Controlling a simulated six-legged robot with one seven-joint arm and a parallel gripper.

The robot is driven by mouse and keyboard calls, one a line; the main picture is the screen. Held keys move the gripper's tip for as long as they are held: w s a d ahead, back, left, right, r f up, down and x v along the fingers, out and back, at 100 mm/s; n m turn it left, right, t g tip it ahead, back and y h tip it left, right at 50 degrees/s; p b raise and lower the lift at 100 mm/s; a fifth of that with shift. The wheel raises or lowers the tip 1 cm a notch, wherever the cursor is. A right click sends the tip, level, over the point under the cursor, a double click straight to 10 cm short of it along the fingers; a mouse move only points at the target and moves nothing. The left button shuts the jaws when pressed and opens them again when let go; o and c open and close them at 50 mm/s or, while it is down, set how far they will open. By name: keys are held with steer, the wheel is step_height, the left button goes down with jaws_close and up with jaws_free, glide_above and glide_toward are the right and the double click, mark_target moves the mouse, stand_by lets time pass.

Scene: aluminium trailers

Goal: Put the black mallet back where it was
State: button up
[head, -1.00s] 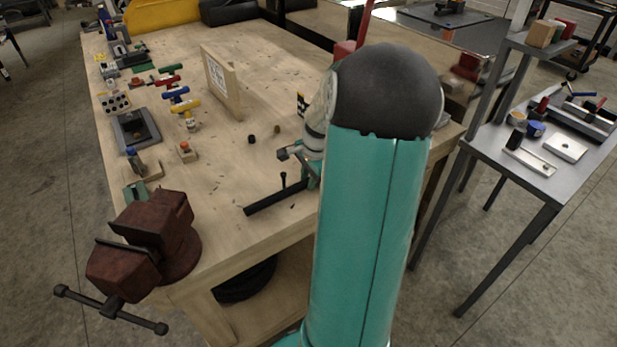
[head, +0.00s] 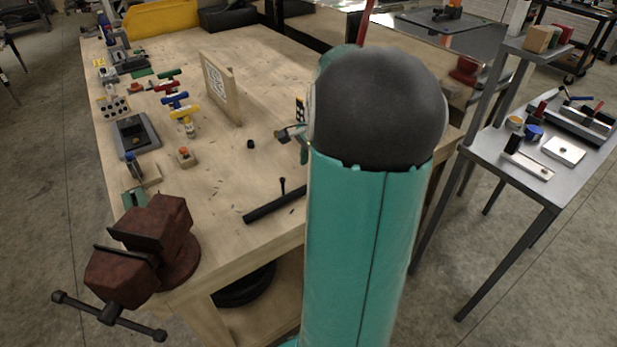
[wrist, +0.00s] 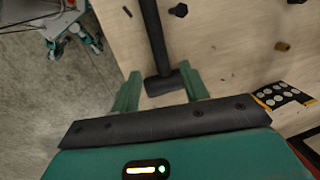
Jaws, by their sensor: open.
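The black mallet (head: 270,206) lies on the wooden bench near its front edge, to the right of the red-brown vise. In the wrist view its handle (wrist: 153,35) runs up out of the picture and its head (wrist: 165,85) lies crosswise at the near end. My gripper (wrist: 162,76) is open and empty, its green fingers on either side of the mallet head in that view. I cannot tell its exact height; in the head view it appears above and beyond the mallet. My arm hides part of the gripper and the bench around the mallet's right end.
A small black peg (head: 283,186) stands just behind the mallet. The vise (head: 155,240) is at the front left corner. A wooden panel with a printed code (head: 220,88) stands mid-bench; coloured tools line the left side. A metal side table (head: 500,180) is at right.

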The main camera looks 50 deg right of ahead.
step_height(320, 180, up, 5)
steer(key=w+a+r+n+t+h, duration=0.1)
steer(key=a+r+n, duration=0.3)
steer(key=a, duration=0.7)
steer(key=w+a+r+n, duration=0.1)
steer(key=a+r+n, duration=0.1)
steer(key=a+n, duration=0.65)
steer(key=s+a+n+t, duration=0.1)
steer(key=s+a+n, duration=0.3)
steer(key=a, duration=0.5)
steer(key=s+a+n+t+y, duration=0.1)
steer(key=s+a+n, duration=0.3)
steer(key=a, duration=0.5)
steer(key=shift+n, duration=0.45)
steer(key=shift+a, duration=0.1)
